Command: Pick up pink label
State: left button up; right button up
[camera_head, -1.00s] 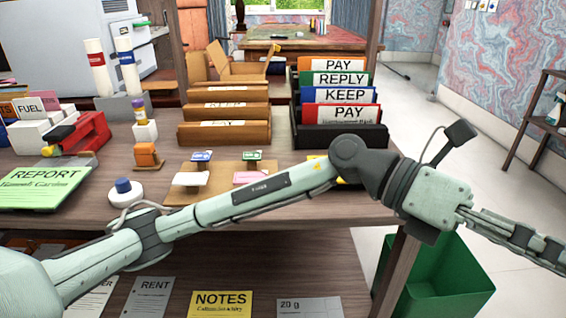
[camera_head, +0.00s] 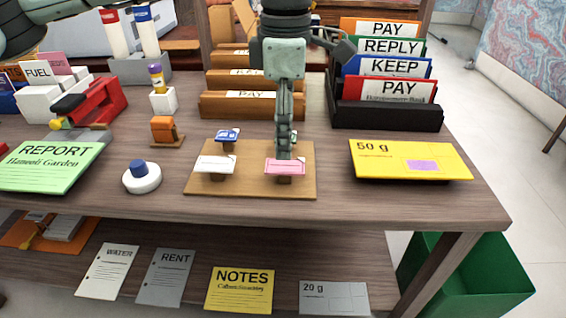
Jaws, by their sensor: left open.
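The pink label (camera_head: 298,168) lies on a small stand at the right front of a brown board (camera_head: 246,188) on the desk. My left gripper (camera_head: 284,152) points down at it from above, seen edge-on. Its fingertips overlap the label's back edge in the picture, and I cannot tell whether they touch it. The gripper is open. A green label (camera_head: 294,135) is partly hidden behind my gripper.
A yellow 50 g envelope (camera_head: 400,172) lies right of the board. A white round item with a blue top (camera_head: 141,177) is to the left. Behind stand wooden file holders (camera_head: 235,106) and a black rack of folders (camera_head: 388,117). Front desk space is clear.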

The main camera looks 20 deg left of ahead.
aim_at(285, 166)
pick_arm(q)
jog(key=shift+w+f, duration=0.1)
jog(key=shift+f, duration=2.45)
pick_arm(e)
jog(key=shift+f, duration=0.85)
pick_arm(q)
jog(key=shift+f, duration=0.25)
pick_arm(e)
jog(key=shift+f, duration=0.4)
pick_arm(q)
jog(key=c, duration=0.8)
